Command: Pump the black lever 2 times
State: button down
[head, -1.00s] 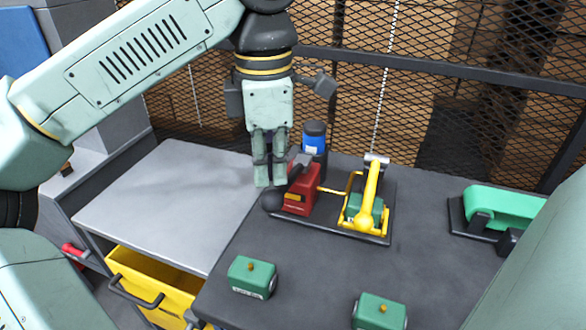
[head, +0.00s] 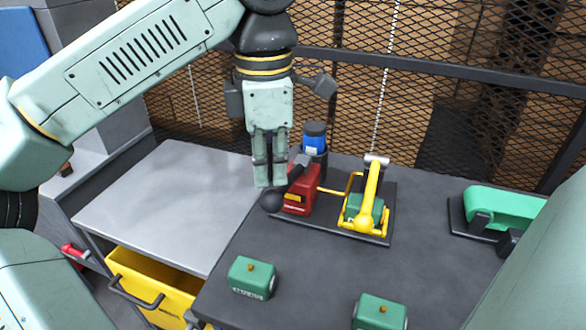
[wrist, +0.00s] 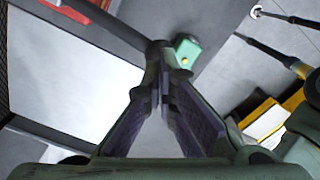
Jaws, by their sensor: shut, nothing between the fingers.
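The black lever ends in a round black knob (head: 272,201) and rises from it to the right, in front of the red pump box (head: 301,191). The knob sits low, just above the dark table. My gripper (head: 264,184) points straight down with its fingers shut and empty. In the head view its tips are just above and behind the knob; I cannot tell whether they touch the lever. In the wrist view the shut fingers (wrist: 158,75) show with nothing between them, and I cannot make out the lever there.
A blue-topped cylinder (head: 314,138) stands behind the red box. A yellow clamp frame (head: 371,195) holds a green block on the same base plate. Two loose green blocks (head: 252,277) (head: 380,311) lie toward the front. The grey tabletop (head: 165,200) on the left is clear.

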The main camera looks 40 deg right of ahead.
jog(key=shift+f+b, duration=3.25)
jog(key=shift+f, duration=1.35)
notch_tip(320, 180, up, 10)
jog(key=p, duration=0.8)
jog(key=shift+r, duration=0.25)
